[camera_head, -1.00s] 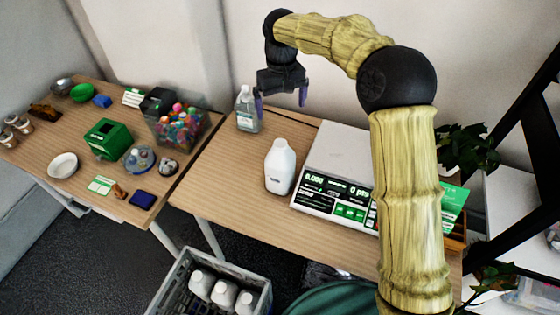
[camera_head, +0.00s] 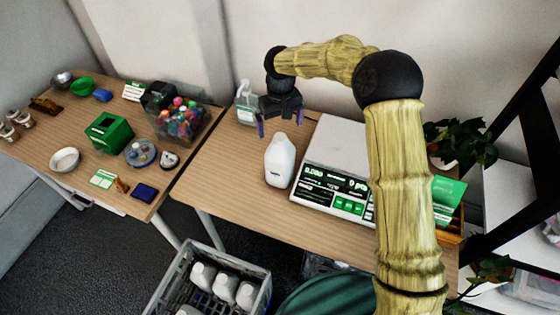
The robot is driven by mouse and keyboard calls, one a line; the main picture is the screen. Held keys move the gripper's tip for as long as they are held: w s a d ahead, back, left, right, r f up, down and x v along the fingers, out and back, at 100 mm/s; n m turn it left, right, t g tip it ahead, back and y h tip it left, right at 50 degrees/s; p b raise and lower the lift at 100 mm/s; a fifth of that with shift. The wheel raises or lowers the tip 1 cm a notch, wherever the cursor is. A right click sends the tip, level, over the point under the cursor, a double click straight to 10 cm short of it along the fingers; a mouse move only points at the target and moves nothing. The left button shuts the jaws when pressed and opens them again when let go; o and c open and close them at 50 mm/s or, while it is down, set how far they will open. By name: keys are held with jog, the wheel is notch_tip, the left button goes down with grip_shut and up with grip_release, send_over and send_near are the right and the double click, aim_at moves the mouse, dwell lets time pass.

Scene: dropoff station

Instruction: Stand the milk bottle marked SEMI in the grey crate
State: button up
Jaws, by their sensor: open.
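A white milk bottle (camera_head: 280,161) stands upright on the wooden table, left of the scale. It has a small dark mark on its front, too small to read. My gripper (camera_head: 280,126) is open and empty, pointing down, above and slightly behind the bottle in the picture; I see no contact. The grey crate (camera_head: 257,286) is on the floor in front of the table, at the bottom of the view. Several white bottles (camera_head: 225,287) stand inside it, and its near part is cut off by the frame edge.
A white scale (camera_head: 335,190) stands right of the bottle. A clear pump bottle (camera_head: 246,105) stands behind, left of my gripper. A second table at left holds a green box (camera_head: 109,133) and a bin of colourful items (camera_head: 180,122). A dark green round thing (camera_head: 330,297) is right of the crate.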

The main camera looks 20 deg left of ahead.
aim_at(280, 137)
notch_tip(280, 137, down, 3)
jog(key=shift+r, duration=0.2)
jog(key=shift+s+f+p, duration=0.1)
jog(key=shift+f+p, duration=0.35)
jog(key=shift+p, duration=0.05)
notch_tip(280, 137, down, 4)
jog(key=shift+f+p, duration=0.1)
jog(key=shift+p, duration=0.5)
jog(key=c, duration=1.8)
